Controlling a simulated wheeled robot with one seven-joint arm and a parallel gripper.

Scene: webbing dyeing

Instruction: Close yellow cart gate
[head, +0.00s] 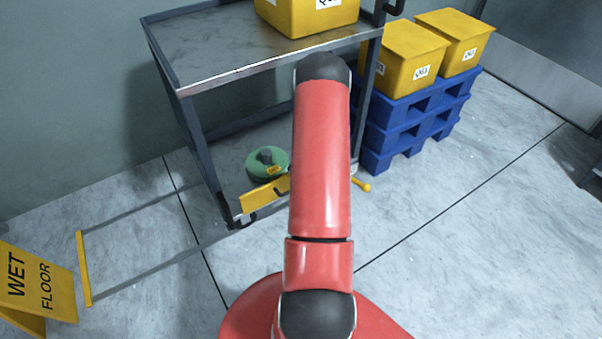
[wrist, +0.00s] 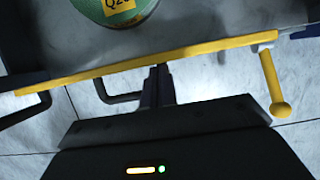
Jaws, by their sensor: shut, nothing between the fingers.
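A grey cart (head: 168,70) with a dark frame stands in front of me. Its yellow gate (head: 265,193) is a low bar along the front of the bottom shelf, partly hidden by my arm in the head view. In the wrist view the gate (wrist: 100,71) runs across the picture, with a yellow knobbed handle (wrist: 272,85) at its right end. The handle also shows right of my arm in the head view (head: 362,186). My gripper (wrist: 158,80) is shut and empty, its tips at the middle of the bar. I cannot tell whether they touch. The head view hides it.
A green round container (head: 262,160) sits on the bottom shelf, a yellow bin (head: 305,18) on top. Yellow bins (head: 408,65) stand on blue pallets (head: 395,135) at right. A wet floor sign (head: 38,285) and a yellow floor strip (head: 84,268) are at left. Front-right floor is clear.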

